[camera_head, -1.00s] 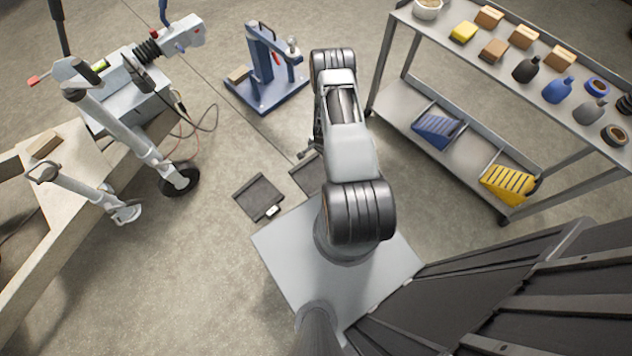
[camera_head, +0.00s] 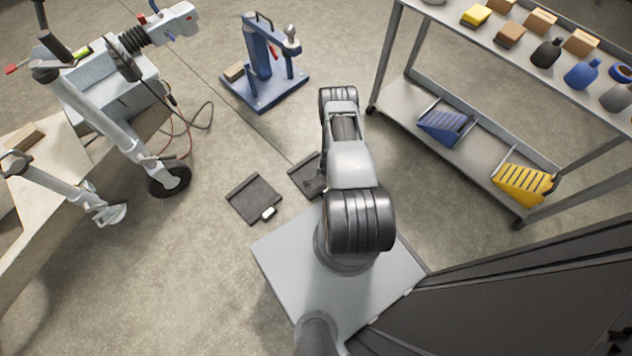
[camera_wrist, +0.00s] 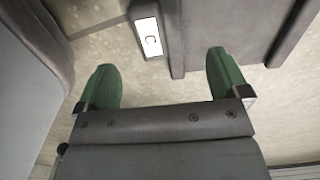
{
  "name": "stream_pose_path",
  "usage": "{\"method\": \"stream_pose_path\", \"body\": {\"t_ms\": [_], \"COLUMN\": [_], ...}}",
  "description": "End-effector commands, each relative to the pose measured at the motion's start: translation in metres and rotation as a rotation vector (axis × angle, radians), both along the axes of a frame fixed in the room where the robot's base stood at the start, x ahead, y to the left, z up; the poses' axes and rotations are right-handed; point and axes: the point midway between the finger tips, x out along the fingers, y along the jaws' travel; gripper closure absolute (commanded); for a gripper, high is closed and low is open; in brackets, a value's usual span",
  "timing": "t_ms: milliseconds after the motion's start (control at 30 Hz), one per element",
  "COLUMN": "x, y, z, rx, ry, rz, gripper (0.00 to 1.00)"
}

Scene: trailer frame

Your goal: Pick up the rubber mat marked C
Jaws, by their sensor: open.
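In the wrist view a white label with a black C (camera_wrist: 148,38) sits on a dark tab near the top. A dark grey mat with raised edges (camera_wrist: 228,25) lies to the right of it. My gripper (camera_wrist: 161,62) is open, with its two green fingers apart and empty; the label is beyond the fingertips. In the head view two dark mats lie on the floor: the left mat (camera_head: 252,197) has a white tag on its near edge, and the right mat (camera_head: 305,177) is partly hidden by my arm. My gripper is hidden there. I cannot tell which mat carries the C.
A blue press-like stand (camera_head: 265,65) is on the floor beyond the mats. Bare floor lies between mats and jack.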

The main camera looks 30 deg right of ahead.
Motion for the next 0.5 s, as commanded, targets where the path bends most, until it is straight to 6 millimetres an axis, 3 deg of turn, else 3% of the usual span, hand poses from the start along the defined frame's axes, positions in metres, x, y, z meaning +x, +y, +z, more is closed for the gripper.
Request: {"method": "stream_pose_path", "body": {"t_ms": [267,500], "x": [0.0,-0.001], "y": [0.0,0.001], "z": [-0.016,-0.05], "rx": [0.0,0.0], "ry": [0.0,0.0], "rz": [0.001,0.0], "gripper": [0.06,0.06]}}
